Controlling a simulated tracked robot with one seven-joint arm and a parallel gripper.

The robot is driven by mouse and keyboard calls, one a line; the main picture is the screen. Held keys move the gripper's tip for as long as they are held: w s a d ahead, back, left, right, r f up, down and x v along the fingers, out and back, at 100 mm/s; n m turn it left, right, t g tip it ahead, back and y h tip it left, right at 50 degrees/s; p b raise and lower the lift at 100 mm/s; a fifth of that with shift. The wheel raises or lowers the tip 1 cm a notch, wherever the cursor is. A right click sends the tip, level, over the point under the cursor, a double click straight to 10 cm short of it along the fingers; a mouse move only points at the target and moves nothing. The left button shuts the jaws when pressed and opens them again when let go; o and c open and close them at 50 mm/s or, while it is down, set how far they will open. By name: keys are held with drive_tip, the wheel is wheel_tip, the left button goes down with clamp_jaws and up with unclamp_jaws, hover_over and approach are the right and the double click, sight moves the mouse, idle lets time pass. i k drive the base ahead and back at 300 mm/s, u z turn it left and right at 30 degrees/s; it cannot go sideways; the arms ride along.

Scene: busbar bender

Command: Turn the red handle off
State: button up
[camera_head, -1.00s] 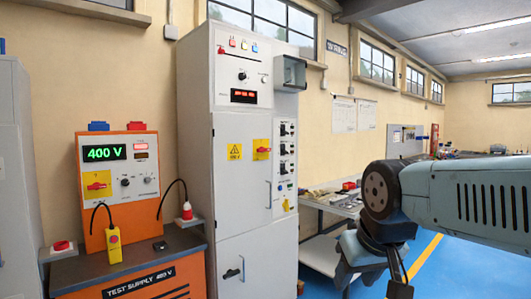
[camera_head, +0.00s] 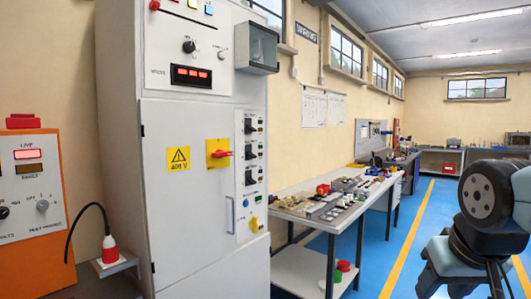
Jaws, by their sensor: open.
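A red handle (camera_head: 222,154) sits on a yellow plate on the door of the tall grey cabinet (camera_head: 190,225). The handle looks roughly horizontal. It is small in the picture, and its exact switch position cannot be read. My arm (camera_head: 487,195) is at the right edge, well apart from the handle. My gripper's fingertips do not show in this view.
An orange test supply unit (camera_head: 48,225) with a lit LIVE lamp is at the left, cut off by the frame. A red plug (camera_head: 109,250) on a black cable stands beside it. A workbench (camera_head: 285,207) with parts stands right of the cabinet. Blue floor (camera_head: 400,270) is open beyond.

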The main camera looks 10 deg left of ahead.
sight(219, 154)
drive_tip(key=u, duration=0.1)
drive_tip(key=i, duration=1.35)
drive_tip(key=u, duration=0.6)
drive_tip(key=k, duration=0.8)
drive_tip(key=u, duration=0.15)
drive_tip(key=i, duration=0.9)
drive_tip(key=z, duration=0.1)
